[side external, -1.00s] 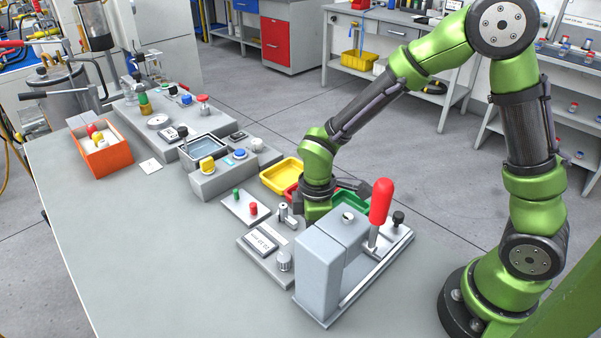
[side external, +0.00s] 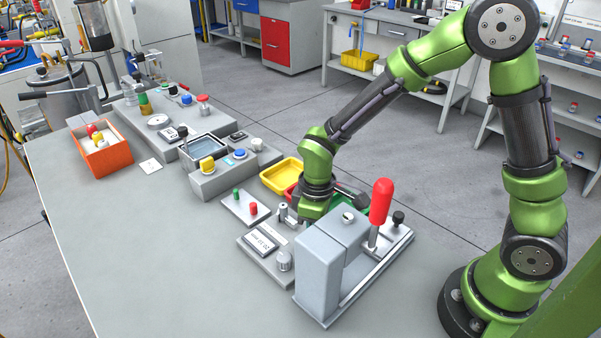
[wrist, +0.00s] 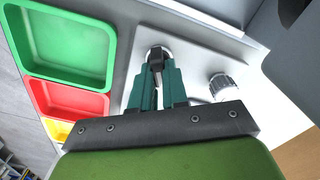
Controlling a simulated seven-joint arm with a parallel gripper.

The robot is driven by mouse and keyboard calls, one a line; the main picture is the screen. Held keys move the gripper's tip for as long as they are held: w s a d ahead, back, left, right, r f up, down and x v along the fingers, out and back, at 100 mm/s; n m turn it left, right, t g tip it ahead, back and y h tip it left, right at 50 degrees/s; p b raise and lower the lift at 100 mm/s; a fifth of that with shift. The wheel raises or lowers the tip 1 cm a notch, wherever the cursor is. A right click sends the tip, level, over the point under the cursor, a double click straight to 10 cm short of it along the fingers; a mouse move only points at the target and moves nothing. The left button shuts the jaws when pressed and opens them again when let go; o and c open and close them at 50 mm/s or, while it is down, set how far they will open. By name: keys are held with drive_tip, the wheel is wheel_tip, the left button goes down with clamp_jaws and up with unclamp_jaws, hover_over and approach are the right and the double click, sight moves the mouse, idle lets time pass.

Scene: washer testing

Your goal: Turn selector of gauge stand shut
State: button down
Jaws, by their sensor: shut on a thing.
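The gauge stand (side external: 259,258) is a grey plate near the table's middle, with a small display, a knurled knob (side external: 285,261) and an upright metal fitting (side external: 283,212) at its far end. My gripper (wrist: 157,82) has its teal fingers closed around a dark, narrow selector lever (wrist: 156,66) on a round silver base. The knurled knob also shows in the wrist view (wrist: 221,86), to the right of the fingers and apart from them. In the side view the fingertips and the gripped lever are mostly hidden by my wrist and the grey clamp block.
A grey clamp block (side external: 325,265) with a red handle (side external: 381,202) stands close in front of my wrist. Green (wrist: 62,48), red (wrist: 68,100) and yellow (side external: 281,176) trays lie beside the stand. The table's front left is clear.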

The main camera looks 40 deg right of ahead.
drive_tip(key=c, duration=1.1)
unclamp_jaws()
drive_tip(key=shift+c, duration=0.2)
wheel_tip(320, 180, up, 17)
drive_tip(key=s+d+r+m+t+y, duration=0.2)
drive_tip(key=s+d+r+m+t, duration=0.2)
drive_tip(key=s+d+m+t, duration=0.3)
drive_tip(key=s+m, duration=0.2)
drive_tip(key=s, duration=0.1)
drive_tip(key=shift+s+m, duration=0.2)
drive_tip(key=shift+m, duration=0.2)
